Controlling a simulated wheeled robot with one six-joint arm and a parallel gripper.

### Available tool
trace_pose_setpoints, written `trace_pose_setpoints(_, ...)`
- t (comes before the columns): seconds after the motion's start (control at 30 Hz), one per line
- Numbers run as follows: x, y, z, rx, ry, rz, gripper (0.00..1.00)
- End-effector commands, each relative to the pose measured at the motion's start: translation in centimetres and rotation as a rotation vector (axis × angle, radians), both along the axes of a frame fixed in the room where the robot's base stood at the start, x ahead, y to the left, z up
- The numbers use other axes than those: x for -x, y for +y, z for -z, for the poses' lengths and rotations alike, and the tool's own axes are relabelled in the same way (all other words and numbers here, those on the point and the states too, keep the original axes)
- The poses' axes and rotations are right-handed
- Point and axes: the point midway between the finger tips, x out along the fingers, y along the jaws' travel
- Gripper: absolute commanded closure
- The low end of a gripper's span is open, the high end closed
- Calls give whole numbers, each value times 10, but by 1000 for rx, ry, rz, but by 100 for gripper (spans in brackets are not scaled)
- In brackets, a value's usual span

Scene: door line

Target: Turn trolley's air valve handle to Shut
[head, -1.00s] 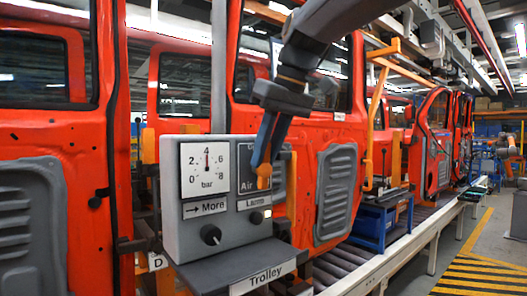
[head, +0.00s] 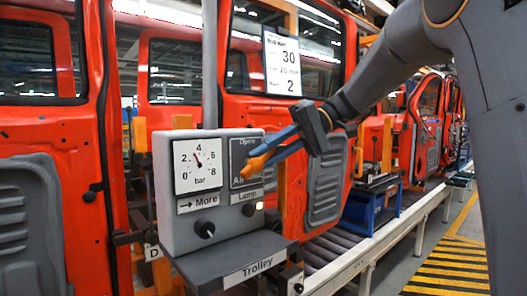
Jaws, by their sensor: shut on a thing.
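The grey trolley control box (head: 170,222) stands left of centre above a shelf labelled Trolley (head: 258,267). On its right half is the dark air valve plate (head: 240,147), with "Open" at its top and part of "Air" showing below. My gripper (head: 255,160) comes in from the right, with blue fingers and orange at the tip. It is shut on the valve handle in front of this plate. The handle is mostly hidden, so its exact angle is unclear. The pressure gauge (head: 197,166) has its needle up and left, between 2 and 4 bar.
A black knob (head: 205,230) sits under the "More" label, and a small lit lamp (head: 259,205) is under the "Lamp" label. Red vehicle doors (head: 45,130) hang close behind. A sheet reading 30 (head: 282,63) hangs above. Open floor with yellow stripes (head: 445,270) lies at right.

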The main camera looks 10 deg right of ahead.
Motion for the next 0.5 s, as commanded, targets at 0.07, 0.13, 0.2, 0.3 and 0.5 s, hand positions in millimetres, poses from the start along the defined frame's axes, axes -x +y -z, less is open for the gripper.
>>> trace_pose_setpoints(0.07, -1, -2, 4, -62, 44, 1, 100)
trace_pose_setpoints(0.13, -2, -3, 5, -116, 79, 1, 100)
trace_pose_setpoints(0.2, -3, -3, 8, -168, 115, 2, 100)
trace_pose_setpoints(0.3, -3, -3, 11, -237, 161, 0, 100)
trace_pose_setpoints(0.5, -3, -4, 15, -351, 238, 0, 100)
